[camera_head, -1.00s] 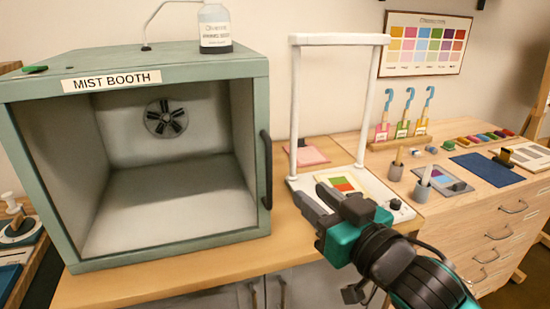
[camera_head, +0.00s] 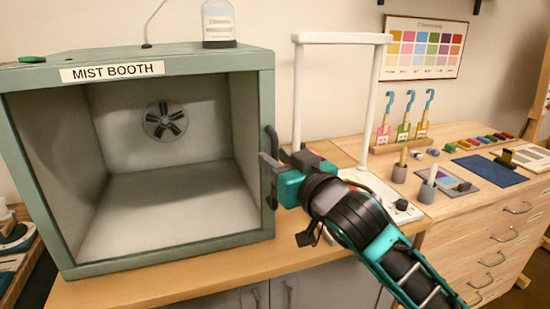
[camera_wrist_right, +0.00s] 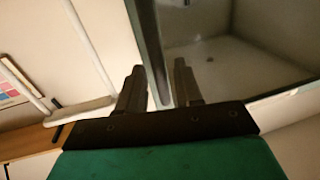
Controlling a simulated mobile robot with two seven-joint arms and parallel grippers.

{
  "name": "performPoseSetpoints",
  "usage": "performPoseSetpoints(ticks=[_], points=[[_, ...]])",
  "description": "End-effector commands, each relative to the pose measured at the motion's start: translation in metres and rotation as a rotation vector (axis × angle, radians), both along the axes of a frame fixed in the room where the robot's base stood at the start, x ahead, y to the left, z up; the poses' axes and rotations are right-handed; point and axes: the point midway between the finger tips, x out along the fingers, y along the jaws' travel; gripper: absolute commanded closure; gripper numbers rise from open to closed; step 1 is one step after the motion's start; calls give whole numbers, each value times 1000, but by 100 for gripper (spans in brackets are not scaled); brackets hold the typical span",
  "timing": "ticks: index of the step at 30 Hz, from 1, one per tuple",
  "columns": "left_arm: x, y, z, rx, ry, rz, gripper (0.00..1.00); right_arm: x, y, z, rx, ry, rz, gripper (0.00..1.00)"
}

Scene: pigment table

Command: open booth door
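The mist booth (camera_head: 140,250) is a green box with a dark vertical handle (camera_head: 272,142) on its right front edge. The fan and inner walls show through the front; a clear door pane is hard to make out. My right gripper (camera_head: 274,163) is at the handle and hides its lower part. In the right wrist view, the two fingers (camera_wrist_right: 158,82) are apart, with the dark handle bar (camera_wrist_right: 150,50) between them. Gaps show beside the bar, so I see no firm grip. My left gripper is not in view.
A bottle (camera_head: 218,24) stands on the booth's top. Wooden bench (camera_head: 150,288) shows along the booth's front.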

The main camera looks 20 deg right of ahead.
Motion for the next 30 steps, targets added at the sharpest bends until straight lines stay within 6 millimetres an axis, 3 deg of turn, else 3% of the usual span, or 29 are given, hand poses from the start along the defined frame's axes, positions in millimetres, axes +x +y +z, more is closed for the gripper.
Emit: performPoseSetpoints(ticks=[5, 14, 24, 30], points=[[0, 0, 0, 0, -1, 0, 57, 11, 3, 0, -1, 1, 0, 65], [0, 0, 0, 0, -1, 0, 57, 12, 3, 0, 0, 0, 1, 66], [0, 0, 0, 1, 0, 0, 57, 12, 3, 0, 0, 0, 0, 99], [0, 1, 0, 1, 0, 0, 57, 12, 3, 0, 0, 0, 1, 100]])
